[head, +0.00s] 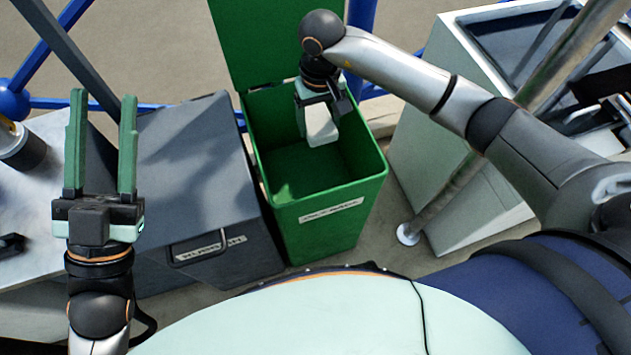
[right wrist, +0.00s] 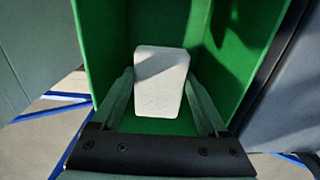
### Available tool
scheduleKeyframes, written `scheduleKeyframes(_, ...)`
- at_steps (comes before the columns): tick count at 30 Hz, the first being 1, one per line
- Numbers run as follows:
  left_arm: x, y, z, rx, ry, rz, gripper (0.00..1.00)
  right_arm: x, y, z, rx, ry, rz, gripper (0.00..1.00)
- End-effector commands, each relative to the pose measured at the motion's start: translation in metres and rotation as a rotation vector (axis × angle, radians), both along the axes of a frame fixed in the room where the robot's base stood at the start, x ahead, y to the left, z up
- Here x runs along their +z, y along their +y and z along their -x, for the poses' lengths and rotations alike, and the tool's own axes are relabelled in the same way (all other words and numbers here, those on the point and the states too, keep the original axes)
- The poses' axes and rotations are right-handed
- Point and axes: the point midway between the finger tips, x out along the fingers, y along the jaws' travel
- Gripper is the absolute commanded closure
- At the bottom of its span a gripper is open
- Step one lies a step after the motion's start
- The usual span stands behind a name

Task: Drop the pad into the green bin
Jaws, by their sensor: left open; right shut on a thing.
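The green bin (head: 318,222) stands open in the middle of the head view, its lid (head: 270,40) raised at the back. The white pad (head: 321,125) is over the bin's opening, held by my right gripper (head: 318,108), which points down into the bin. In the right wrist view the pad (right wrist: 160,82) sits between the two fingers (right wrist: 163,100), with green bin walls around it. The gap between pad and bin floor is hard to judge. My left gripper (head: 101,150) is open and empty at the left, fingers pointing up in the picture.
A dark grey box (head: 195,165) with a labelled front stands left of the green bin. A light grey cabinet (head: 450,180) and a metal pole (head: 452,190) stand to its right. Blue rails (head: 362,30) run behind. A white worktop (head: 40,185) lies at the far left.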

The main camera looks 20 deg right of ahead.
Motion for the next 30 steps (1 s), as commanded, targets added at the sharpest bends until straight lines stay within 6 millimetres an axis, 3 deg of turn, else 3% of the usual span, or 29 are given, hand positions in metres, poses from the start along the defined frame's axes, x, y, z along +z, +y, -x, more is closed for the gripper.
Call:
scheduleKeyframes(7, 0.015, -0.002, 0.012, -0.016, -0.082, -0.001, 0.55, -0.007, 0.0, 0.0, 0.001, 0.002, 0.0, 0.68)
scheduleKeyframes(17, 0.017, -0.002, 0.014, -0.019, -0.095, -0.002, 0.55, -0.008, 0.0, 0.0, 0.0, 0.001, 0.0, 0.68)
scheduleKeyframes(18, 0.017, -0.002, 0.014, -0.019, -0.095, -0.001, 0.55, -0.008, 0.0, 0.0, 0.0, 0.001, 0.0, 0.21)
scheduleKeyframes(24, 0.017, -0.002, 0.014, -0.019, -0.094, -0.001, 0.55, -0.007, 0.0, 0.0, 0.0, 0.001, 0.0, 0.0)
scheduleKeyframes(30, 0.017, -0.002, 0.014, -0.02, -0.093, 0.0, 0.55, -0.007, 0.0, 0.0, 0.0, 0.001, 0.0, 0.0)
